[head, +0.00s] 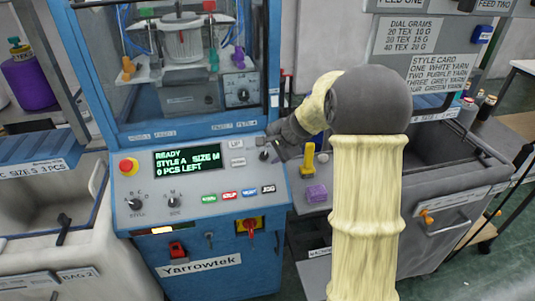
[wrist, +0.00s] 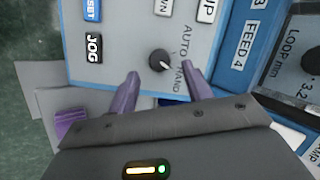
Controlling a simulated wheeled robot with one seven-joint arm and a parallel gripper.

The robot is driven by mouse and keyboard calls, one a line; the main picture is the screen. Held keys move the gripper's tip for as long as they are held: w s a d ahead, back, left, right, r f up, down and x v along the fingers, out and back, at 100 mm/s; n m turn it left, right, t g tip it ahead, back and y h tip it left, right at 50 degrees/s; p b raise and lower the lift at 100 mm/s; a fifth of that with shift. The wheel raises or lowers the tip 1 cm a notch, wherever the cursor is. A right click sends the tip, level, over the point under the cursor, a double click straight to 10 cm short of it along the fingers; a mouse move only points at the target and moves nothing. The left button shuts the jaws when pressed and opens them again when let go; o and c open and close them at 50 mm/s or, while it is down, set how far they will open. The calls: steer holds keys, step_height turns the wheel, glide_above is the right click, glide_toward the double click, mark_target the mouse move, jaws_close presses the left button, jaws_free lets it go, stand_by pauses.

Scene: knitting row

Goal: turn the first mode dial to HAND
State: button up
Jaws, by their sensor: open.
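The first mode dial (wrist: 160,60) is a small round black knob on the machine's grey panel, with the words AUTO and HAND printed to its right in the wrist view. Its white mark points to the lower right, toward the HAND side. In the head view the dial (head: 264,155) is small, at the panel's right end. My gripper (wrist: 161,73) is open, its two purple fingers apart on either side of the dial's near edge. I cannot tell whether either finger touches it. In the head view my arm partly hides the gripper.
The blue machine's panel has a display (head: 187,158), a red stop button (head: 128,166) and several coloured push buttons. A LOOP dial (wrist: 309,60) is at the right in the wrist view. A purple block (head: 316,193) and a yellow-handled item (head: 308,160) are right of the panel.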

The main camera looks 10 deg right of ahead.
steer(key=v, duration=0.8)
steer(key=s+a+f+n+g+h+p, duration=0.1)
steer(key=s+a+f+n+g+p, duration=0.1)
steer(key=s+n, duration=0.4)
steer(key=s+a+f+n+g+h+p, duration=0.1)
steer(key=s+f+n, duration=0.3)
steer(key=s, duration=1.3)
steer(key=n+g+h+p, duration=0.1)
steer(key=n, duration=0.1)
steer(key=shift+s+a+n, duration=0.3)
steer(key=shift+a+n, duration=0.05)
steer(key=shift+n, duration=0.05)
steer(key=shift+f, duration=0.1)
